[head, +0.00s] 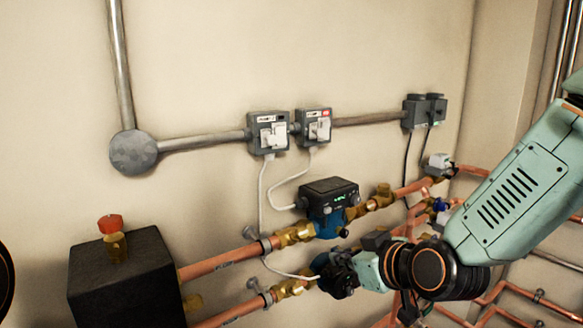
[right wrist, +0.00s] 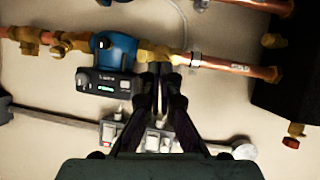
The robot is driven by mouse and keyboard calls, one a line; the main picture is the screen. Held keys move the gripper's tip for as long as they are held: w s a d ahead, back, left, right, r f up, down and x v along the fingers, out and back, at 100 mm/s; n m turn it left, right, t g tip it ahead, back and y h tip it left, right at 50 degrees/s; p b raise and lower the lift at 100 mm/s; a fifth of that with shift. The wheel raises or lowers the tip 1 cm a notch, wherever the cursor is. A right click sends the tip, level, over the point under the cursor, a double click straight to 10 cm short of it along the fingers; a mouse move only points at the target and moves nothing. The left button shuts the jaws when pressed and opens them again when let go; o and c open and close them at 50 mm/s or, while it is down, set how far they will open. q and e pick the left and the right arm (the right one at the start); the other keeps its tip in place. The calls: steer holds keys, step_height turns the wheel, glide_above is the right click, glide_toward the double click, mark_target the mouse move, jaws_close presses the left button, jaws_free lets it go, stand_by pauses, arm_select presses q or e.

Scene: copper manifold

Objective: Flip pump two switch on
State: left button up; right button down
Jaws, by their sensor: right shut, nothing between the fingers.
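Two grey switch boxes with white switches are mounted side by side on the wall: the left switch (head: 268,133) and the right switch (head: 315,127), which has a red label. I cannot read which is pump two, nor clearly tell the lever positions. In the right wrist view, which is upside down, the red-labelled switch (right wrist: 112,131) and the other switch (right wrist: 157,141) are partly hidden behind my fingers. My right gripper (head: 338,276) is shut and empty, below the switches in front of the lower pipe. Its fingertips (right wrist: 161,70) point toward the upper pipe. My left gripper is out of view.
A blue pump with a black display head (head: 328,190) sits below the switches on copper pipes (head: 225,262). White cables hang from the boxes. A black box with a red-topped valve (head: 110,225) stands at left. Grey conduit (head: 205,141) runs along the wall.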

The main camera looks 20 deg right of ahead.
arm_select(q)
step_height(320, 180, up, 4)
steer(key=p, duration=0.3)
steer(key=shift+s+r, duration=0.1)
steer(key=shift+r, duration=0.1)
arm_select(e)
step_height(320, 180, up, 19)
steer(key=w+n+t+y, duration=0.2)
steer(key=n+t, duration=0.1)
steer(key=n, duration=1.4)
steer(key=shift+a+r+n+t+y, duration=0.15)
steer(key=shift+a+n+t+y, duration=0.15)
steer(key=shift+a+y, duration=0.1)
steer(key=shift+w, duration=0.15)
